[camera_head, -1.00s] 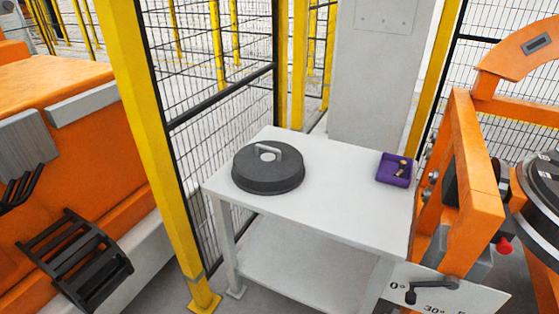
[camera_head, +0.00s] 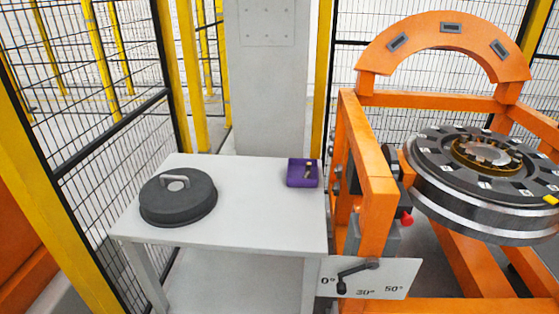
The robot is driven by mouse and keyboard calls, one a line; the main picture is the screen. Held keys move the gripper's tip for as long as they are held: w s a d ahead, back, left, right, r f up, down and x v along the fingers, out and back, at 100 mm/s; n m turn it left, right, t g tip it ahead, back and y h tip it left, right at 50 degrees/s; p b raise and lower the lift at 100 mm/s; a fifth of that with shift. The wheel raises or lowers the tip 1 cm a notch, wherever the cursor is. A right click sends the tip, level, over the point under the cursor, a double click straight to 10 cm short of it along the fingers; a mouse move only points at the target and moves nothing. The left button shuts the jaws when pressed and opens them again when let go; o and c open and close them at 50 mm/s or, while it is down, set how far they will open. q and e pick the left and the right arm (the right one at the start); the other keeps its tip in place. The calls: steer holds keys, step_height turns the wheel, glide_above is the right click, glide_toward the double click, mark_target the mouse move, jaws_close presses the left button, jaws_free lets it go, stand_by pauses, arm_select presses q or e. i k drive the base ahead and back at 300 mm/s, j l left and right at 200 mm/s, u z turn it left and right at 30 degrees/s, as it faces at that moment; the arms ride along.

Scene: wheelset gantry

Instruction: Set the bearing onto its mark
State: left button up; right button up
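Neither of my grippers is in the head view. A dark grey round lid-like part with a light handle (camera_head: 178,198) rests on the left half of the white table; I cannot tell whether it covers anything. A large wheel-like assembly (camera_head: 490,180) lies in the orange frame at the right. It has a dark ring with light marks and a brass-coloured centre with a metal ring (camera_head: 487,154). I cannot tell for sure which part is the bearing or which mark is its own.
The white table (camera_head: 250,225) has bare room in its middle. A purple tray (camera_head: 302,174) with a small item stands at its back right. The orange gantry (camera_head: 370,180) stands right of the table, with a crank and an angle plate (camera_head: 385,278). Mesh fencing (camera_head: 90,110) closes the left.

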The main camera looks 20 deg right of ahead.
mark_target(486, 154)
steer(key=z, duration=1.95)
steer(key=i+l, duration=0.15)
steer(key=i, duration=0.15)
steer(key=i+l, duration=0.2)
steer(key=i+z, duration=0.05)
steer(key=i, duration=0.05)
